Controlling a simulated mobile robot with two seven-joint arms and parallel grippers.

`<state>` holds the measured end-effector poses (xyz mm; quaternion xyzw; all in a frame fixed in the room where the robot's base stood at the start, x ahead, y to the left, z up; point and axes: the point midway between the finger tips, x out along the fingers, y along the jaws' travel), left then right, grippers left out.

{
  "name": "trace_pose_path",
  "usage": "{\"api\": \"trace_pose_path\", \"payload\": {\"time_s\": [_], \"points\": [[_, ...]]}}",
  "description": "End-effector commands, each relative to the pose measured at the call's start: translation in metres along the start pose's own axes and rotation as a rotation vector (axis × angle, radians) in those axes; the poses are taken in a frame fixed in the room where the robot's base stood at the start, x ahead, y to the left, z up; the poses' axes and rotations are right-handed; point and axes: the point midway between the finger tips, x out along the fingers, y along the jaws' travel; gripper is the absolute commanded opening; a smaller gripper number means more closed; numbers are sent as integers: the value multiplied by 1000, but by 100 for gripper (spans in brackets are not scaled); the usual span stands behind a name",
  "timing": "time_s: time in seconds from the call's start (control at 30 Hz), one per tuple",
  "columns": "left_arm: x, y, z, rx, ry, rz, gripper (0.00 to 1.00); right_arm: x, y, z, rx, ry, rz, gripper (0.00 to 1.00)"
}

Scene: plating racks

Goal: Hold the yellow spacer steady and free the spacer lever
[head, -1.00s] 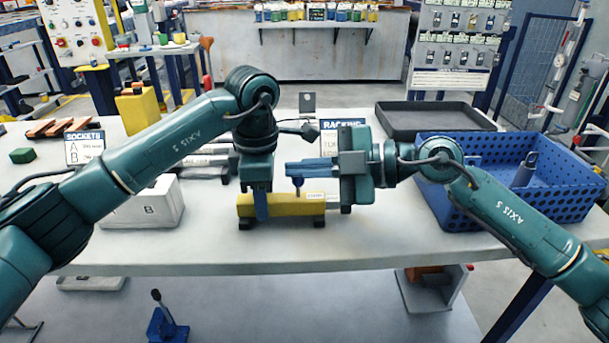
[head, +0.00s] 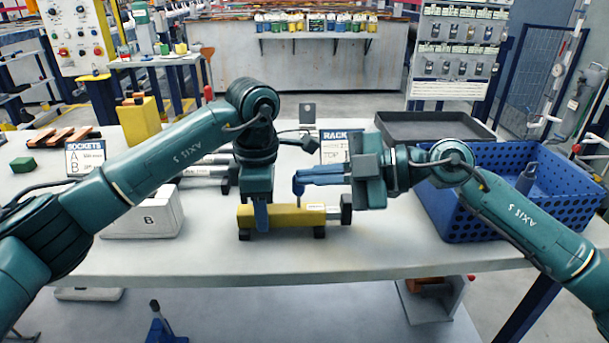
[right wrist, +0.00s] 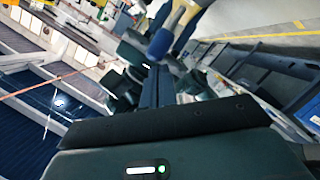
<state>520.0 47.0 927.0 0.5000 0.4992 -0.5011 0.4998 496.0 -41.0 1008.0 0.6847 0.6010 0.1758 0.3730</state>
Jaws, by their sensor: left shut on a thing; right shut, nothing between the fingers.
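The yellow spacer (head: 290,217) lies level across dark supports near the table's front edge. My left gripper (head: 260,217) points down and is shut on the spacer left of its middle. My right gripper (head: 298,181) comes in from the right, shut and empty, its blue fingertips just above the spacer. A small blue upright piece (head: 298,191), apparently the spacer lever, stands at those fingertips; I cannot tell whether they touch. In the right wrist view, a yellow piece with a blue end (right wrist: 172,28) lies beyond my fingers.
A blue perforated crate (head: 470,215) with a dark item stands on the right, before a black tray (head: 432,127). The table's front strip (head: 300,260) is clear.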

Motion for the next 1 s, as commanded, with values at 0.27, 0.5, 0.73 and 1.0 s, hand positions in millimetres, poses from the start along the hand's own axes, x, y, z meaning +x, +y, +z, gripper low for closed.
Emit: {"api": "trace_pose_path", "payload": {"time_s": [0.27,0.5,0.73,1.0], "points": [[0,0,-1,-3,2,0,0,-46,0,1,1,-4,1,0],[0,0,-1,-3,2,0,0,-58,0,0,1,1,0,0],[1,1,-1,-4,3,1,34,-58,0,-1,0,1,1,0],[0,0,-1,-3,2,0,54,-57,0,-1,0,1,1,0]]}}
